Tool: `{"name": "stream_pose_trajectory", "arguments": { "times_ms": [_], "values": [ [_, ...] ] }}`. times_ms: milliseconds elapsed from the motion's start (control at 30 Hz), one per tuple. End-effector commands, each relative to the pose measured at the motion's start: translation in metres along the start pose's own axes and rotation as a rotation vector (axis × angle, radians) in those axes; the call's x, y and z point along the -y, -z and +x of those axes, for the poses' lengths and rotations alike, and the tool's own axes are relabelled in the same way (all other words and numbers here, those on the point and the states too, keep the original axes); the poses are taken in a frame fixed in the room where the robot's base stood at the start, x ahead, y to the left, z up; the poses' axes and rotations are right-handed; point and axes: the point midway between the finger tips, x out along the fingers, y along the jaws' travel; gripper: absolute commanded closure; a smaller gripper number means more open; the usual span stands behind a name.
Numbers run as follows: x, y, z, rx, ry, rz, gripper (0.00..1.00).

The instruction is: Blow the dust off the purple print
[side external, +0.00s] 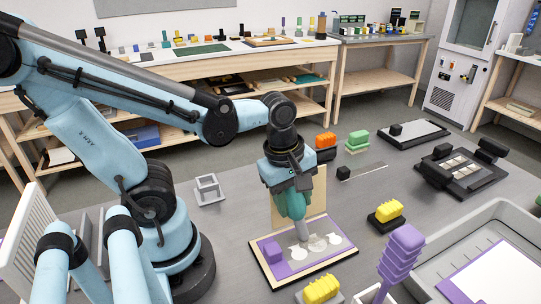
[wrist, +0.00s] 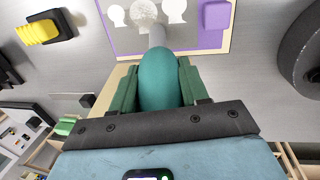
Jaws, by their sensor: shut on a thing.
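The purple print (side external: 290,267) lies on a board with a pale border, and pale round-topped shapes show on it. In the wrist view its purple edge (wrist: 207,40) is at the top, and the middle pale shape looks speckled. My gripper (side external: 290,190) is shut on a teal bulb blower (side external: 294,207), held above the print. In the wrist view the blower (wrist: 157,78) sits between my green fingers, its grey nozzle towards the middle pale shape. I cannot tell whether the nozzle touches the print. A purple block (side external: 270,250) sits on the print's left corner.
A tan panel (side external: 316,188) stands upright behind the print. A grey tray (side external: 490,222) is at the far right. A small grey frame (side external: 208,190) stands behind left.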

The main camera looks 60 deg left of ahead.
Motion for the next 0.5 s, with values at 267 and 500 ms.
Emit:
{"name": "stream_pose_trajectory", "arguments": {
  "times_ms": [267, 500],
  "values": [
    [-0.0113, 0.0002, 0.0024, 0.000, 0.000, 0.000, 0.99],
    [-0.0112, 0.0003, 0.0024, 0.000, -0.001, -0.001, 0.99]
  ]
}}
